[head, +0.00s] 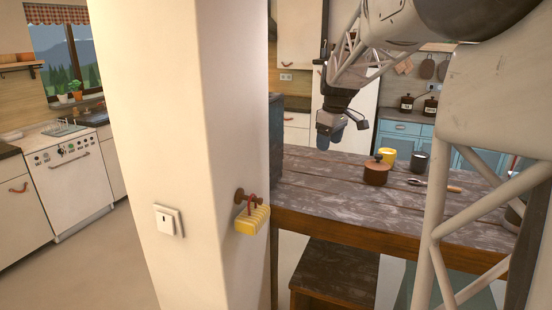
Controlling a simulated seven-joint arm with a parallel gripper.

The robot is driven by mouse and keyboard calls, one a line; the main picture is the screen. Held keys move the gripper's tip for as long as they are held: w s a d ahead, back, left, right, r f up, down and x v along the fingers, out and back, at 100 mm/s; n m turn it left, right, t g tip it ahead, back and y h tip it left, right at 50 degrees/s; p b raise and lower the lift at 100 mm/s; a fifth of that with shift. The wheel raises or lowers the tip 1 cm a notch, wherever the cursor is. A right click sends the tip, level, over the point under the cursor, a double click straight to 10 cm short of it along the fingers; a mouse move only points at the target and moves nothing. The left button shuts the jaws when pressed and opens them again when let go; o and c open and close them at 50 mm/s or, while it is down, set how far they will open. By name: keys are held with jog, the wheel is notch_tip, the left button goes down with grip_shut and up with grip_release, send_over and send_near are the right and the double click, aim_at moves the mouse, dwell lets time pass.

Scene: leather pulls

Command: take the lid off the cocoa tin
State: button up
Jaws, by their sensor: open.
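A round brown tin (375,178), which looks like the cocoa tin, stands upright on the dark wooden table. Its brown lid (376,164) sits on top, with a small knob in the middle. My gripper (341,136) hangs from my arm above the table, up and to the left of the tin, apart from it. Its jaws are open and I see nothing between them.
A yellow mug (387,156) and a dark mug (419,162) stand behind and right of the tin. A spoon-like utensil (435,186) lies to the right. A wide white pillar (185,90) hides the table's left. The table's front is clear.

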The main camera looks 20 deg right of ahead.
jog(key=w+d+f+n, duration=0.1)
jog(key=w+d, duration=0.2)
jog(key=d, duration=0.5)
jog(key=w+d+f+n, duration=0.15)
jog(key=w+d, duration=0.25)
jog(key=d, duration=0.4)
jog(key=n, duration=0.1)
send_over(379, 155)
jog(key=shift+y, duration=0.4)
jog(key=f, duration=0.4)
jog(key=shift+s+d+f, duration=0.2)
jog(key=shift+s+d, duration=0.15)
jog(key=shift+f, duration=0.15)
jog(key=shift+w+a+f, duration=0.1)
jog(key=shift+a+f, duration=0.05)
jog(key=shift+f, duration=1)
jog(key=shift+f, duration=0.15)
jog(key=shift+w+a+f, duration=0.1)
jog(key=shift+a+f, duration=0.1)
jog(key=shift+f, duration=1.05)
jog(key=shift+w+a+f, duration=0.1)
jog(key=shift+a+f, duration=0.05)
jog(key=shift+f, duration=1.05)
